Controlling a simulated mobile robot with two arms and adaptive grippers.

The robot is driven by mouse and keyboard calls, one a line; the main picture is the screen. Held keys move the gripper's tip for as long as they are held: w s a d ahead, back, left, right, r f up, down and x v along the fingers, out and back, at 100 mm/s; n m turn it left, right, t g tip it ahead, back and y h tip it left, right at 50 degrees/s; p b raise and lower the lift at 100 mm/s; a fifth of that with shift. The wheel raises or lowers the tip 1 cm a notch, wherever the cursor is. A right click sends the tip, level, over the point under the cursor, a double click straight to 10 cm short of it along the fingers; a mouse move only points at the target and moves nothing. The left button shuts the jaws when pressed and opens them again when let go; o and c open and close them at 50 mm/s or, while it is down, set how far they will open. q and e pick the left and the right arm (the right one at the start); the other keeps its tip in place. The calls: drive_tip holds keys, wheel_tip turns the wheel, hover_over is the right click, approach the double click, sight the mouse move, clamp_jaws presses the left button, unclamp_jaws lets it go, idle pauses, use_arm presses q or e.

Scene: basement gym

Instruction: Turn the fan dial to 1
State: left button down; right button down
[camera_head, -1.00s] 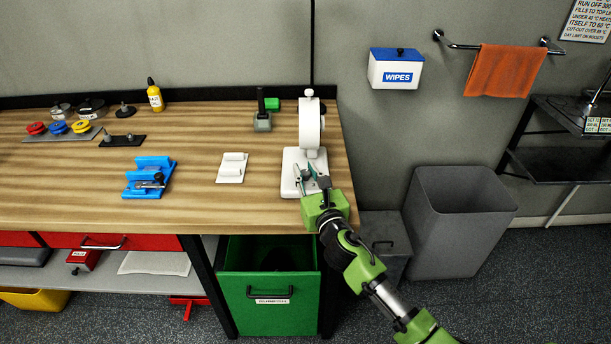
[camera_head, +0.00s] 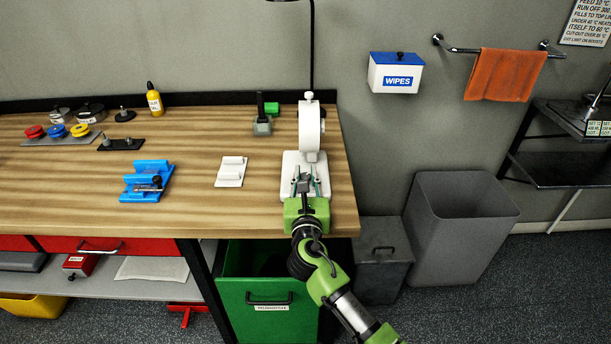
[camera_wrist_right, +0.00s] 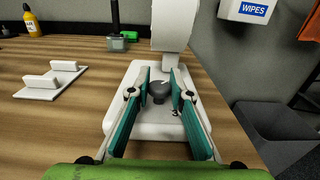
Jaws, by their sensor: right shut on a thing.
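The white desk fan (camera_head: 309,128) stands near the right end of the workbench on a flat white base (camera_head: 290,164). Its upright body also shows at the top of the right wrist view (camera_wrist_right: 170,28). The grey dial (camera_wrist_right: 158,88) rises from the base in front of the body. My right gripper (camera_head: 306,182) is over the base, with its teal fingers on either side of the dial, and is shut on it. In the head view the fingers largely hide the dial. My left gripper is not in view.
A white bracket (camera_head: 232,171) and a blue fixture (camera_head: 148,182) lie on the wooden bench to the left. A green-and-grey device (camera_head: 262,124) stands behind. A green bin (camera_head: 268,298) is below the bench edge. A grey bin (camera_head: 455,225) stands right.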

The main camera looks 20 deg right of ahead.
drive_tip(key=c, duration=1.9)
unclamp_jaws()
drive_tip(key=shift+s, duration=0.15)
drive_tip(key=v, duration=1.1)
drive_tip(key=shift+s+a, duration=0.15)
drive_tip(key=shift+s, duration=0.2)
